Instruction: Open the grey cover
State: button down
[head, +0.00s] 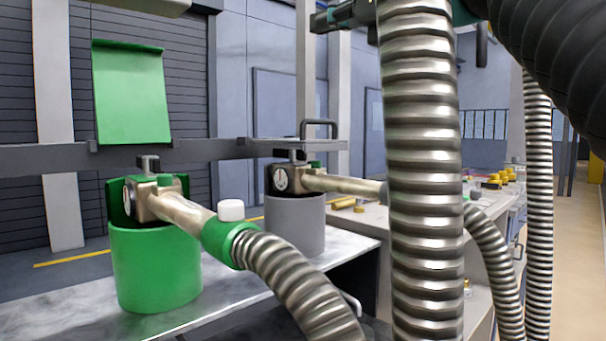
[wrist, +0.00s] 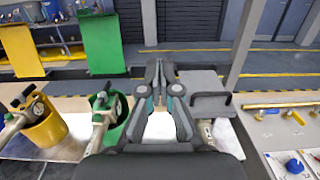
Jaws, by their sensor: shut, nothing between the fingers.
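The grey cover (head: 328,145) lies flat, seen nearly edge-on in the head view, above the grey pot (head: 295,222). Its dark bar handle (head: 318,123) stands up from it. In the wrist view the grey cover (wrist: 203,81) lies just right of my fingers, with the handle at its near edge. My gripper (wrist: 160,66) is shut and empty, its fingertips together left of the cover. In the head view my gripper (head: 320,20) shows at the top, above the cover and apart from it, partly cut off by the frame.
The green cover (head: 131,95) stands raised behind the green pot (head: 157,268); the yellow cover (wrist: 20,50) is raised too. Nozzles with ribbed hoses (head: 300,285) reach the pots. A bench right of the grey cover holds a brass rod (wrist: 280,104) and small parts.

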jog(key=s+d+f+n+g+h, duration=0.1)
jog(key=d+f+n+g+h, duration=0.15)
jog(key=f+n, duration=0.75)
jog(key=d+f+n+g+h, duration=0.15)
jog(key=f+h, duration=0.25)
jog(key=f, duration=1.4)
jog(key=s+d+f+n+g+h, duration=0.1)
jog(key=s+f+n, duration=0.4)
jog(key=f, duration=0.5)
jog(key=s+d+f+n+g+h, duration=0.1)
jog(key=s+d+f+n+h, duration=0.2)
jog(key=f, duration=0.8)
jog(key=s+d+f+n+g+h, duration=0.2)
jog(key=s+d+f+n, duration=0.2)
jog(key=s+f+n, duration=0.3)
notch_tip(320, 180, down, 4)
jog(key=shift+d+r+n, duration=0.15)
jog(key=shift+r+n, duration=0.1)
jog(key=shift+n, duration=0.2)
